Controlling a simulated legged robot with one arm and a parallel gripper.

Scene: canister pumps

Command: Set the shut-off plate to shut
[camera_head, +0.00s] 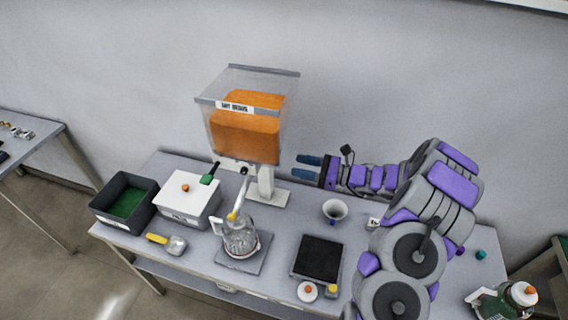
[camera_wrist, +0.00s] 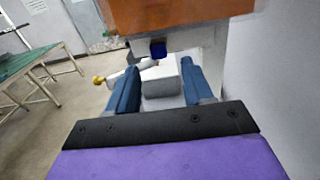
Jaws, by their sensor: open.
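A clear hopper (camera_head: 282,112) holding orange material stands on a white post at the back of the table. A white spout (camera_head: 242,192) runs from under it to a yellow tip above a glass jug (camera_head: 240,240). I cannot clearly make out the shut-off plate or its position. A small dark blue piece (camera_wrist: 158,49) shows under the hopper in the wrist view; I cannot tell if it is the plate. My gripper (camera_head: 295,166) is open and empty, right of the hopper's lower end. In the wrist view, my gripper (camera_wrist: 157,80) has its fingers either side of a white block (camera_wrist: 165,78), apparently beyond them.
A white box (camera_head: 188,202) with an orange knob and a dark bin (camera_head: 122,203) stand at left. A yellow-handled scoop (camera_head: 170,243) lies in front. A white cup (camera_head: 334,211) and black-topped device (camera_head: 318,258) stand at right, below my arm. A grey wall (camera_head: 400,80) is close behind.

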